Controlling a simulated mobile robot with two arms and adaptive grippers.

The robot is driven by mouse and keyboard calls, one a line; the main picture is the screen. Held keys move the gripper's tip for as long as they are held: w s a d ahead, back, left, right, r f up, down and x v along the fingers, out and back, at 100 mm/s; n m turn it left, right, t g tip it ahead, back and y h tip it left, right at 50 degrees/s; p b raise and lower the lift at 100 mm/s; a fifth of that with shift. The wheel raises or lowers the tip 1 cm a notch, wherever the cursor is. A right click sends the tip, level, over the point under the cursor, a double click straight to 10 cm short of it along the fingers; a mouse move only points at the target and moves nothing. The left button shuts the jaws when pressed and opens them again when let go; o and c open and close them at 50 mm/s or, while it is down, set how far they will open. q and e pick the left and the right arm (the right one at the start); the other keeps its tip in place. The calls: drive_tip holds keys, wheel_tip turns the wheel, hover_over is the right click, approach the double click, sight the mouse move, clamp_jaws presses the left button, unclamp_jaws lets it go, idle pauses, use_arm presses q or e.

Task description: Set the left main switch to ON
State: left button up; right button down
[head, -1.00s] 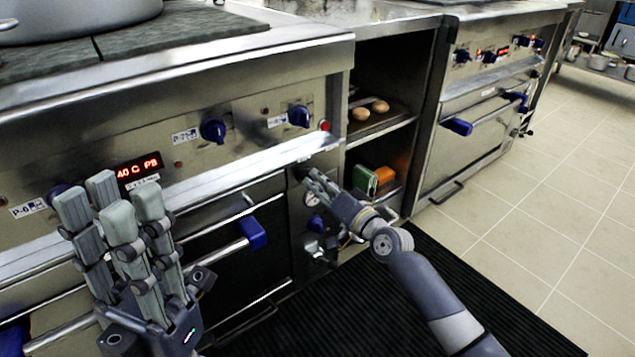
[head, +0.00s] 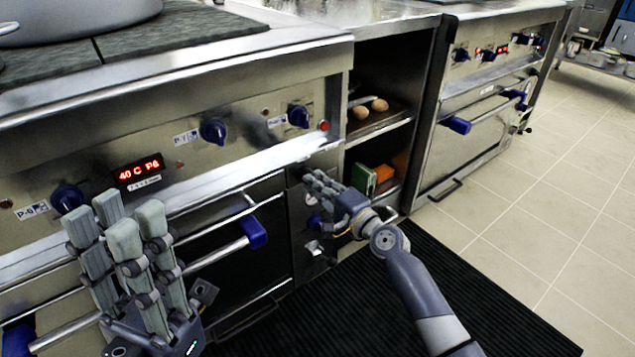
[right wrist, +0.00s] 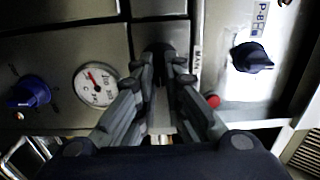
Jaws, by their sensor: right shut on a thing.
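The left main switch is a small dark knob (right wrist: 157,52) beside a "MAIN" label in the right wrist view. It is on the metal panel of the near stove, next to a round white gauge (right wrist: 96,85). My right gripper (right wrist: 160,72) has its fingers around the knob and is shut on it. In the head view my right gripper (head: 314,180) is at the panel right of the oven door, and its fingers hide the knob. The knob's setting cannot be read. My left gripper (head: 115,225) is open and empty in front of the stove at the lower left.
Blue knobs (head: 213,131) and a red lamp (head: 323,126) are on the panel above. The oven door handle (head: 253,232) juts out left of my right gripper. An open shelf (head: 385,133) is to the right. Tiled floor (head: 545,220) is clear at the right.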

drive_tip(key=shift+f, duration=0.1)
idle(0.4)
drive_tip(key=c, duration=1.7)
unclamp_jaws()
drive_tip(key=v, duration=1.2)
